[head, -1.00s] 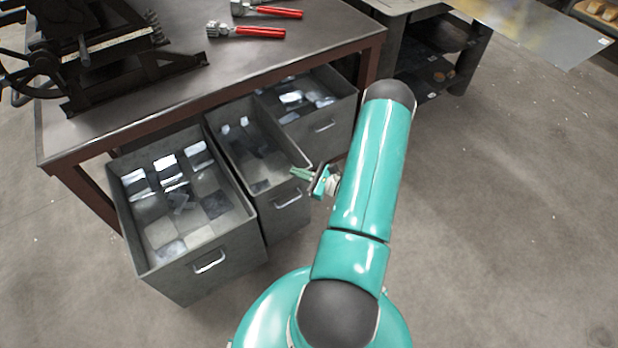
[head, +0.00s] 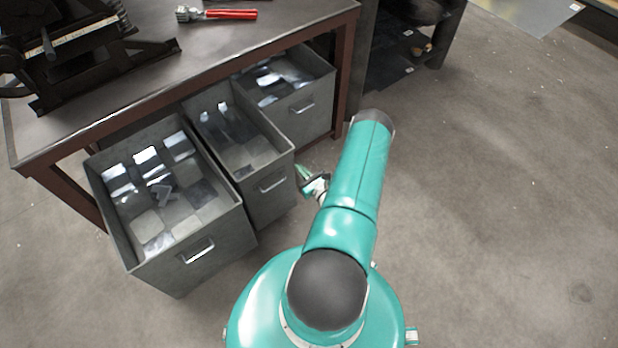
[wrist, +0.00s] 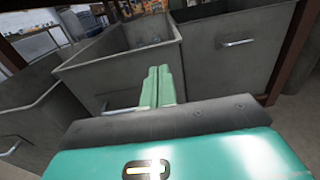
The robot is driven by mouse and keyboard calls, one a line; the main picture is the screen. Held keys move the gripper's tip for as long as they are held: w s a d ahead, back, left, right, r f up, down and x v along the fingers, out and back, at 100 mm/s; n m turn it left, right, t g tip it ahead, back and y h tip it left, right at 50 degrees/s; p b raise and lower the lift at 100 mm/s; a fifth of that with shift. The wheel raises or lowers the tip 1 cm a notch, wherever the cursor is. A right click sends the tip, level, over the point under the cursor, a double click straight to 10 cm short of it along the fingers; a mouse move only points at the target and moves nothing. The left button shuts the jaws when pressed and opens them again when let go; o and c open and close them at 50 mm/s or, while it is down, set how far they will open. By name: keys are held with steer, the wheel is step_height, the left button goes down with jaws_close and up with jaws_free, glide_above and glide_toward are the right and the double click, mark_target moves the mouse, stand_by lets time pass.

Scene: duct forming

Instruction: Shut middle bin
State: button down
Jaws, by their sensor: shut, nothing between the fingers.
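The middle bin (head: 268,203) is a grey metal drawer with a bar handle, pulled partly out from under the workbench. It also shows in the wrist view (wrist: 192,62), where my fingers cover part of its front face. A few pieces lie inside it. My gripper (head: 301,172) has its teal fingers together and empty, just in front of the bin's front face near its right edge. In the wrist view, the fingers (wrist: 158,80) point at that face, with the handle (wrist: 118,111) partly behind them to the left. I cannot tell whether they touch the bin.
The left bin (head: 190,268) stands out farther and holds several pieces. The right bin (head: 310,115) sits farther back. The workbench (head: 100,125) overhangs all the bins and carries a dark machine (head: 75,40) and a red-handled tool (head: 230,14). The floor to the right is clear.

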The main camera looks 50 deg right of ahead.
mark_target(287, 154)
steer(key=x, duration=0.6)
steer(key=shift+w, duration=0.15)
